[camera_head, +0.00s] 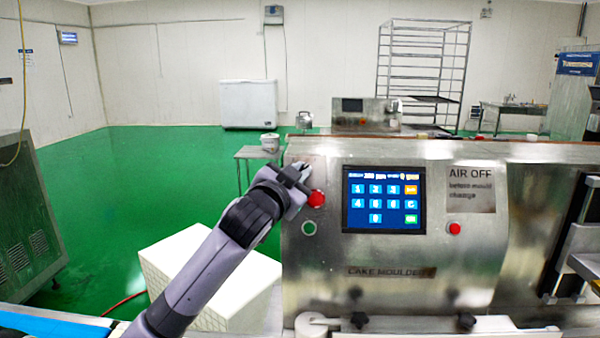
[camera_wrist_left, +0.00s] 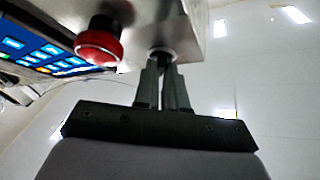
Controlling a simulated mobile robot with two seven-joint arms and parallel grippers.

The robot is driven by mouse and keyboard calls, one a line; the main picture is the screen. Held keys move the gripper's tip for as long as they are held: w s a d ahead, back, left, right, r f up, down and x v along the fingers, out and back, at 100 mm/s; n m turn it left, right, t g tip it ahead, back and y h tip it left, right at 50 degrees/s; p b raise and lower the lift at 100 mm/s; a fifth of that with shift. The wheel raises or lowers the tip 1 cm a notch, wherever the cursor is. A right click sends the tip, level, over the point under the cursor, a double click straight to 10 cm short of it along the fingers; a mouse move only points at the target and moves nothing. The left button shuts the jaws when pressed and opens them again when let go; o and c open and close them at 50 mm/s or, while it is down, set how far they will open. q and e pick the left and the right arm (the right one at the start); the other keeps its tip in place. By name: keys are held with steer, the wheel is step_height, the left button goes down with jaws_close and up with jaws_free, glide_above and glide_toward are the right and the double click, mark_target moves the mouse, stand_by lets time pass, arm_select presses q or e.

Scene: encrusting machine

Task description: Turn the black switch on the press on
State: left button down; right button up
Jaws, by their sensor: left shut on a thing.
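The steel press (camera_head: 330,260) stands in front of me, with a lit blue keypad screen on its face. My left gripper (camera_head: 303,173) is at the upper left corner of that face, above a red knob (camera_head: 316,199). In the left wrist view, the left gripper's fingers (camera_wrist_left: 162,72) are shut on the black switch (camera_wrist_left: 162,55), of which little shows beyond its pale ring. The red knob sits beside them on the left (camera_wrist_left: 98,48). The fingers hide most of the switch, so its turned position cannot be told. My right gripper is in neither view.
The keypad screen (camera_head: 383,199) is right of the gripper, with another red button (camera_head: 455,228) beyond it. A green button (camera_head: 309,228) is below the red knob. A white block (camera_head: 215,265) stands left of the press. Green floor is open behind it.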

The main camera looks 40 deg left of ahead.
arm_select(q)
steer(key=shift+m+h, duration=0.8)
steer(key=shift+m, duration=0.3)
steer(key=c, duration=1.2)
jaws_free()
steer(key=shift+a, duration=0.1)
steer(key=shift+s, duration=0.1)
steer(key=b+v, duration=0.1)
steer(key=v, duration=0.6)
steer(key=shift+b, duration=0.4)
steer(key=shift+s, duration=0.1)
